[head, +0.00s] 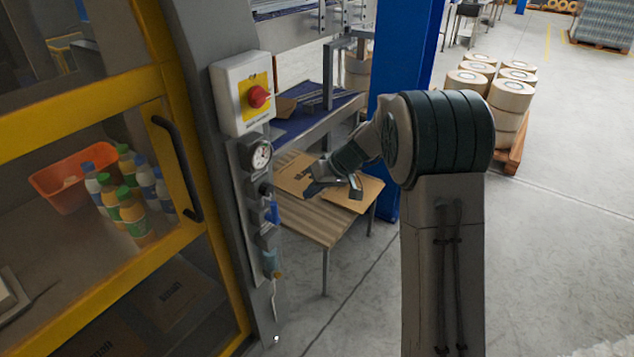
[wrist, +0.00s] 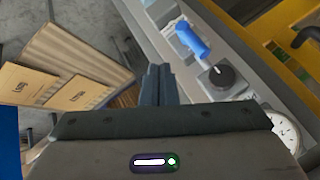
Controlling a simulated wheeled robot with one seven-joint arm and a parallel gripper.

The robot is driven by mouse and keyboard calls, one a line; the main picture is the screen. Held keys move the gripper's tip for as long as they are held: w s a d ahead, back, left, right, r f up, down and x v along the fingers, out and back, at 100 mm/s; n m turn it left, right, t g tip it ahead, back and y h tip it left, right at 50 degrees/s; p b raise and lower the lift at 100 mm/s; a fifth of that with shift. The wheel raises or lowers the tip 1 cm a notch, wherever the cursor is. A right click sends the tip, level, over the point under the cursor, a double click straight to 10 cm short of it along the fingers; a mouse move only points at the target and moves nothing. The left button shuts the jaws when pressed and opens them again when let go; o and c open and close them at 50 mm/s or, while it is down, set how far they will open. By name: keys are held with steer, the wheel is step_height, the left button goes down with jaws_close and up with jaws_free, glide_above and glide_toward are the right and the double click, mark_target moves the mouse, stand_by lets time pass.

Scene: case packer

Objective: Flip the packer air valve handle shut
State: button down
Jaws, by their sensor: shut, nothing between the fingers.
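The blue valve handle (head: 273,212) is on the machine's grey column, below the black knob (head: 265,189). In the wrist view the blue handle (wrist: 192,39) stands out from its silver fitting and points toward the black knob (wrist: 222,74), roughly along the column. My gripper (head: 318,188) is to the right of the column in the head view, near the knob's height and apart from the handle. In the wrist view my gripper's fingers (wrist: 158,84) are together and empty, with the handle ahead and to their right.
A pressure gauge (head: 258,155) and a red emergency stop on a white box (head: 240,95) are above the valve. A yellow-framed door with a black handle (head: 178,165) is at left. A slatted table (head: 315,222) with flat cardboard stands behind my gripper.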

mark_target(272, 211)
steer(key=a+f+p, duration=0.2)
steer(key=a+f, duration=0.1)
steer(key=a, duration=0.3)
steer(key=shift+s+a+f, duration=0.15)
steer(key=shift+a+f, duration=0.1)
steer(key=shift+f, duration=0.15)
steer(key=shift+b, duration=0.45)
steer(key=shift+s+a+b, duration=0.1)
steer(key=shift+s+b, duration=0.05)
steer(key=shift+b, duration=0.2)
